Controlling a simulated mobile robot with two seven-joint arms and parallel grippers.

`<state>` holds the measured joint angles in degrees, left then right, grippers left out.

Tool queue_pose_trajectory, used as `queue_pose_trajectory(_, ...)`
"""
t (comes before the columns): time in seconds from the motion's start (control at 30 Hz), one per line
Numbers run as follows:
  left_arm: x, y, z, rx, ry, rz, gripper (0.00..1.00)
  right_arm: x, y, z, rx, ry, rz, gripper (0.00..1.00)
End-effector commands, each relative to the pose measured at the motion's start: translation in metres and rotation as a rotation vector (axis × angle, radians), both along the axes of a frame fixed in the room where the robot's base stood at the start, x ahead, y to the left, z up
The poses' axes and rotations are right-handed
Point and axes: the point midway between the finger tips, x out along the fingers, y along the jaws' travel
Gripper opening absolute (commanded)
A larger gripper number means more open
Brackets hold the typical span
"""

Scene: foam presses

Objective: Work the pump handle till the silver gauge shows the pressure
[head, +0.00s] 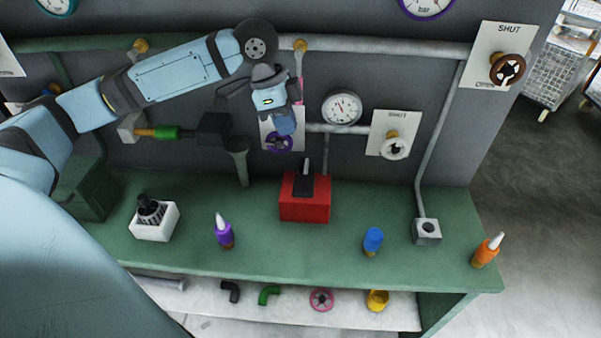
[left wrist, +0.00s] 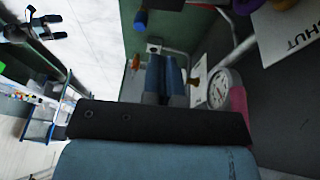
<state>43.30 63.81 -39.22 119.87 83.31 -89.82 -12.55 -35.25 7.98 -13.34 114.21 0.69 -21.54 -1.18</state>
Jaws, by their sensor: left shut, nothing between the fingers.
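The gauge also shows in the left wrist view (left wrist: 220,88). My left gripper (head: 287,125) is shut and empty, in front of the wall above the pump and left of the gauge, apart from the handle. Its blue fingers (left wrist: 165,75) lie side by side. A black forked shape (left wrist: 38,25) may be my right gripper.
A purple valve wheel (head: 278,142) is close behind my left gripper. A white wheel (head: 396,148) sits on a SHUT plate. Purple (head: 223,232), blue (head: 373,240) and orange (head: 487,250) bottles and a white holder (head: 154,222) stand on the bench. Bench space around the pump is clear.

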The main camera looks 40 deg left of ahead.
Motion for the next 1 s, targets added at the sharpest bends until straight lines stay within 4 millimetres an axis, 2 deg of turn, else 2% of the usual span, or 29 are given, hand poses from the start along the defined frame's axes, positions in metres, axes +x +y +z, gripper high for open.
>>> queue_pose_trajectory(0.23,0.0,-0.001,-0.002,-0.001,0.0,0.001,0.0,-0.002,0.001,-0.002,0.0,0.005,0.0,1.0)
queue_pose_trajectory(0.37,0.001,-0.004,-0.012,-0.002,0.002,0.001,0.0,-0.002,0.001,-0.001,0.0,0.005,0.0,1.0)
queue_pose_trajectory(0.8,0.01,-0.028,-0.096,-0.003,0.003,0.001,0.0,0.0,-0.002,0.009,-0.002,-0.002,-0.006,1.0)
queue_pose_trajectory(1.0,0.007,-0.03,-0.124,-0.001,0.001,0.001,0.0,0.0,-0.003,0.014,-0.004,-0.004,-0.008,1.0)
